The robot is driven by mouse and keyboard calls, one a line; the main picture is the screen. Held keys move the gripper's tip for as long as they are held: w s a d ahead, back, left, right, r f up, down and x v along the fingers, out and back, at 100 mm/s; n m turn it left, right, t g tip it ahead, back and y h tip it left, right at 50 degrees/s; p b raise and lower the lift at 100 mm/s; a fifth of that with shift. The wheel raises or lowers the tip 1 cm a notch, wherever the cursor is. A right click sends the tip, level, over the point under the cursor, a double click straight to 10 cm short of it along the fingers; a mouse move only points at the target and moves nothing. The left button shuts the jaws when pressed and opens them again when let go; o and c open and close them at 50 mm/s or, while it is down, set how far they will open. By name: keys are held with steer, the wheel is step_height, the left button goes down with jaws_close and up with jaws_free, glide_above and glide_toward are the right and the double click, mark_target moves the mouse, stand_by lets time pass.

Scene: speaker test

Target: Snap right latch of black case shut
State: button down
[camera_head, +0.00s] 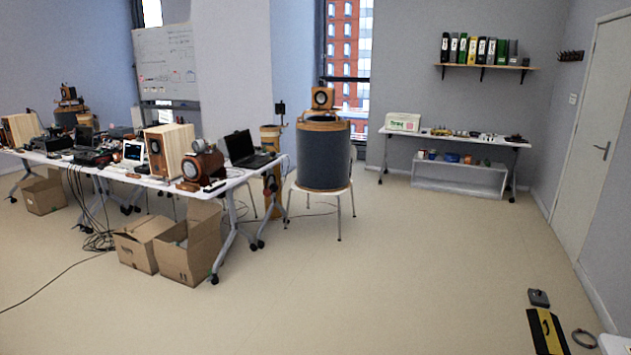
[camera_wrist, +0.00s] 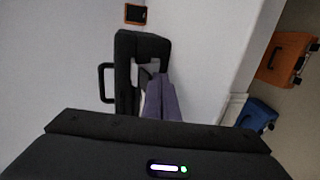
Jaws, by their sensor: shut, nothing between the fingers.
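In the wrist view, a black case (camera_wrist: 127,50) with a black loop handle on its left side lies on a pale surface. A light grey piece, perhaps a latch, shows on the case just beyond the fingers; I cannot tell whether it is fastened. My gripper (camera_wrist: 157,78) shows as two grey-purple fingers, closed together and empty, with their tips over or against the right part of the case. Whether they touch is unclear. The fingers hide part of the case. I do not make out the case or my gripper in the head view.
In the wrist view, an orange case (camera_wrist: 285,58) and a blue case (camera_wrist: 258,114) lie to the right, lower than the pale surface. In the head view, a long cluttered table (camera_head: 225,180) stands left, and the floor (camera_head: 400,270) in the middle is clear.

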stand_by(0.4)
steer(key=shift+w+a, duration=0.5)
steer(key=shift+a, duration=0.55)
steer(key=shift+w+a, duration=0.45)
steer(key=shift+a, duration=0.65)
steer(key=shift+w+a, duration=0.5)
steer(key=shift+a, duration=0.55)
